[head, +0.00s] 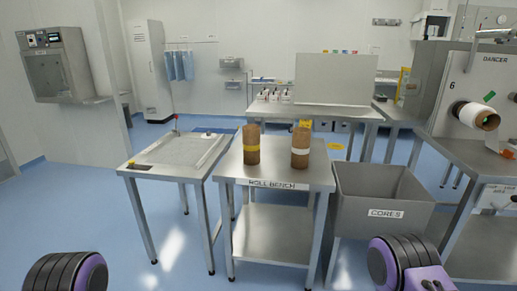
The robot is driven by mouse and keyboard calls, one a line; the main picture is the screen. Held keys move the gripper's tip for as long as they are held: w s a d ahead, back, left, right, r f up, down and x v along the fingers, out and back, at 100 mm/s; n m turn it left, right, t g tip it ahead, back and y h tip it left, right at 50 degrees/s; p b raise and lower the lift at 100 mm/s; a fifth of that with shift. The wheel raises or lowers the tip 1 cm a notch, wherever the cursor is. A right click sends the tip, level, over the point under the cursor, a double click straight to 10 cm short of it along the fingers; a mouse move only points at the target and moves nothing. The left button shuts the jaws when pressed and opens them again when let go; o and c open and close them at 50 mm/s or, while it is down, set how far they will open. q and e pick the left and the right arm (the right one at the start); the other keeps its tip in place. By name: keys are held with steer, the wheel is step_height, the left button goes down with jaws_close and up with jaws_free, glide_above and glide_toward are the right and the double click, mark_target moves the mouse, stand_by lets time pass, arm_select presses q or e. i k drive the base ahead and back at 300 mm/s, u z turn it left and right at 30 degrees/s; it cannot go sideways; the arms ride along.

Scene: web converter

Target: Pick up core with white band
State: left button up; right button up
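The core with the white band (300,160) is a brown tube standing upright on the roll bench (309,183), right of the middle of its top. A pale band runs around it at mid-height. A similar brown core with a yellow band (251,157) stands upright to its left, with a clear gap between them. Neither gripper shows in the head view.
A grey bin marked CORES (387,213) stands right of the bench. A steel table with a recessed top (186,152) stands at its left. Blue floor (110,215) is open at the left.

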mark_target(302, 135)
steer(key=u, duration=0.95)
steer(key=i, duration=2.6)
steer(key=z, duration=1.75)
